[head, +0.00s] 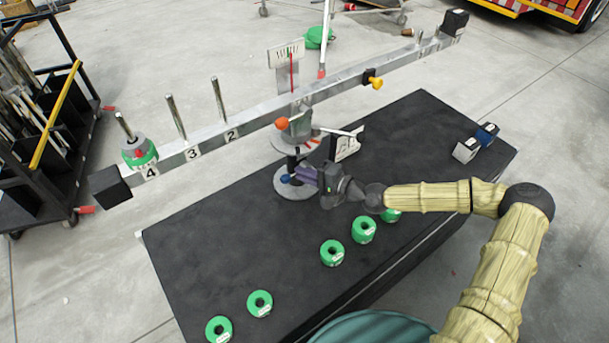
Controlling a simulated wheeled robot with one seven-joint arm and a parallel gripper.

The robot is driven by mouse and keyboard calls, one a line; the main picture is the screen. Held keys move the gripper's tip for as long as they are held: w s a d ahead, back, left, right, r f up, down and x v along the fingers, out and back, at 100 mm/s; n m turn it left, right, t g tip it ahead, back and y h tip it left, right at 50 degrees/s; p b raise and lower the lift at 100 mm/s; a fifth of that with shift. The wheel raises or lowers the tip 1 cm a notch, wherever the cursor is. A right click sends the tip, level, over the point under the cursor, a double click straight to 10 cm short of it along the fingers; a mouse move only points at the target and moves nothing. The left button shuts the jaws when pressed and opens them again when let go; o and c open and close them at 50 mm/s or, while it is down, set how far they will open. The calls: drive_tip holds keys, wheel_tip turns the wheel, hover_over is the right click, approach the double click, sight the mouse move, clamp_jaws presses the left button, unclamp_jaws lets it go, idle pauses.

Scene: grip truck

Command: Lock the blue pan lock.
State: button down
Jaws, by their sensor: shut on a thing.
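The blue pan lock (286,178) is a small blue knob low on the grey round base of the stand, in the middle of the head view. My gripper (297,176) reaches it from the right, with its fingers shut on the knob. The fingers hide part of the lock, and its turn angle is too small to tell. The stand's round base plate (283,189) rests on the black table and carries the upright post and pan head (297,128) above.
Several green rings lie along the black table's (200,250) front. Two small blocks (466,151) sit at the right end. A dark rack (40,130) stands left.

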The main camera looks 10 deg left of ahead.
drive_tip(key=c, duration=1.5)
unclamp_jaws()
drive_tip(key=b+v, duration=0.1)
drive_tip(key=v, duration=1.6)
drive_tip(key=shift+s+d, duration=0.15)
